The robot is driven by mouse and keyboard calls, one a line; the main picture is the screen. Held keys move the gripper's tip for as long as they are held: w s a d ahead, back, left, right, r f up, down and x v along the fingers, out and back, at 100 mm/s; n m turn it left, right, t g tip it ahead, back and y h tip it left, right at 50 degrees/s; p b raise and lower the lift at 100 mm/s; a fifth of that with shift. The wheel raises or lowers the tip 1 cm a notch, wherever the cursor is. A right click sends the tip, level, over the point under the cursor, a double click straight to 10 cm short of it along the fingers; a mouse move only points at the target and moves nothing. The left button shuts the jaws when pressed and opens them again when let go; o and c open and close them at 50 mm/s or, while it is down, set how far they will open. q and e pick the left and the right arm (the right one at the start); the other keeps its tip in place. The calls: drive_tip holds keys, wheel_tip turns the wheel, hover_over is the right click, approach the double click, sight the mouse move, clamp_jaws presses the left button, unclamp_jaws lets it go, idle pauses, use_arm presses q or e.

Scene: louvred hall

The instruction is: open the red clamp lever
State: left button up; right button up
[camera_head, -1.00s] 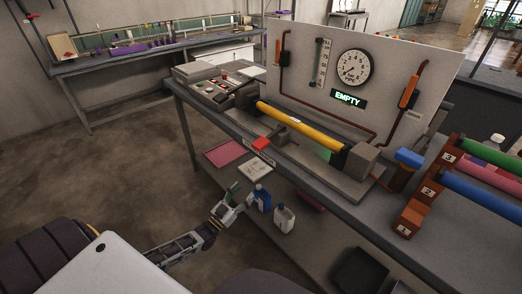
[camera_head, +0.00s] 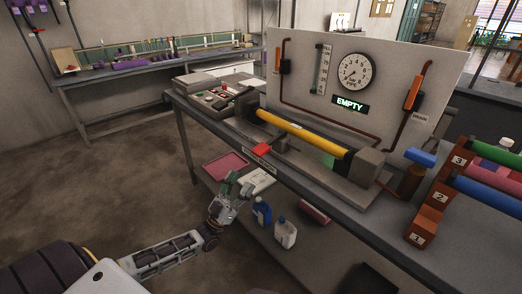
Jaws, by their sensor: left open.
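The red clamp lever (camera_head: 261,149) sits at the front edge of the bench, beside the left part of the yellow tube (camera_head: 302,130). The tube lies in a grey fixture between two end blocks. My left gripper (camera_head: 238,184) is open and empty, below and to the left of the lever, in front of the bench edge and apart from the lever. My right gripper is out of view.
A panel (camera_head: 440,75) with a gauge (camera_head: 354,70) and a lit "EMPTY" sign (camera_head: 349,104) stands behind the tube. A numbered rack (camera_head: 429,214) holds coloured tubes at right. A lower shelf carries a blue bottle (camera_head: 262,212) and a white jug (camera_head: 285,234).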

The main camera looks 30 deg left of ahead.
sight(261, 147)
use_arm(q)
drive_tip(key=shift+w+r, duration=0.1)
drive_tip(key=x, duration=1.1)
drive_tip(key=shift+w, duration=0.1)
drive_tip(key=shift+x, duration=1.2)
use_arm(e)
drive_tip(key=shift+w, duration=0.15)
use_arm(q)
clamp_jaws()
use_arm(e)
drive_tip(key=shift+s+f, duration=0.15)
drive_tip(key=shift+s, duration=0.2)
